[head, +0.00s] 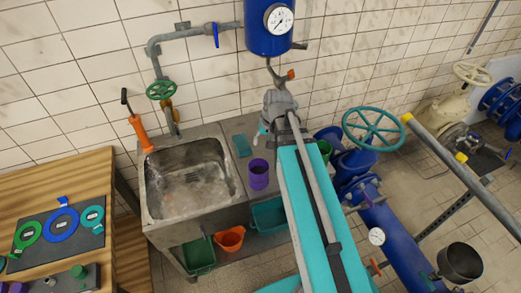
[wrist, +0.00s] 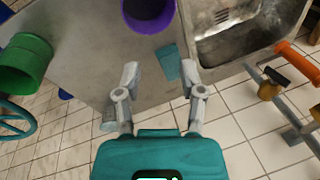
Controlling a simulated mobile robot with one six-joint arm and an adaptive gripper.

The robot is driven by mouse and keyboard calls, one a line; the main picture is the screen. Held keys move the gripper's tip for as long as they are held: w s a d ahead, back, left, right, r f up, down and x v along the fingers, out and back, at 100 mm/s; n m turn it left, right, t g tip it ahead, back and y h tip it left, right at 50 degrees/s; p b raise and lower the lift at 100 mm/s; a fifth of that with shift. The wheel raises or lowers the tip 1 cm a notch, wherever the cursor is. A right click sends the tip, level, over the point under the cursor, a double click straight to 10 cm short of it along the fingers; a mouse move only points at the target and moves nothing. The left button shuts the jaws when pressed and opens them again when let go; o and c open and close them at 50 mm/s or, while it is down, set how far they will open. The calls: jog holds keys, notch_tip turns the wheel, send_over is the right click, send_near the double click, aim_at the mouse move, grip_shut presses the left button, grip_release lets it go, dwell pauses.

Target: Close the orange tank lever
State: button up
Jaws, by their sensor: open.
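The tank lever has an orange end (head: 290,74) and sits on the outlet pipe under the blue tank (head: 269,28) in the head view. The lever is tilted, its orange end up and to the right of the pipe. My gripper (wrist: 161,76) is open and empty in the wrist view, pointing down over the counter. In the head view my arm's end is just below the lever, and the fingers are hard to make out. The lever does not show in the wrist view.
A steel sink (head: 150,205) stands left of my arm, with a purple cup (head: 258,174) and a teal block (head: 242,146) on its counter. A grey pipe (head: 190,34) runs along the wall to the tank.

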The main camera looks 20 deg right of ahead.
jog(key=shift+s+a+f+b, duration=0.3)
jog(key=shift+s+a+f, duration=0.25)
jog(key=shift+s+f, duration=0.05)
jog(key=shift+s+a+f+n, duration=0.1)
jog(key=shift+n, duration=0.2)
jog(key=c, duration=0.4)
jog(key=shift+s+a+f+b, duration=0.2)
jog(key=shift+s+f+b, duration=0.05)
jog(key=shift+b, duration=0.05)
jog(key=shift+c, duration=0.8)
jog(key=s+a+f+b, duration=0.1)
jog(key=s+a+f+n+g+h+b, duration=0.1)
jog(key=s, duration=0.1)
jog(key=s+a+f+n+h+b, duration=0.1)
jog(key=shift+s+a+f, duration=0.1)
jog(key=shift+s+a, duration=0.15)
jog(key=shift+s, duration=0.15)
grip_shut()
jog(key=shift+a, duration=0.1)
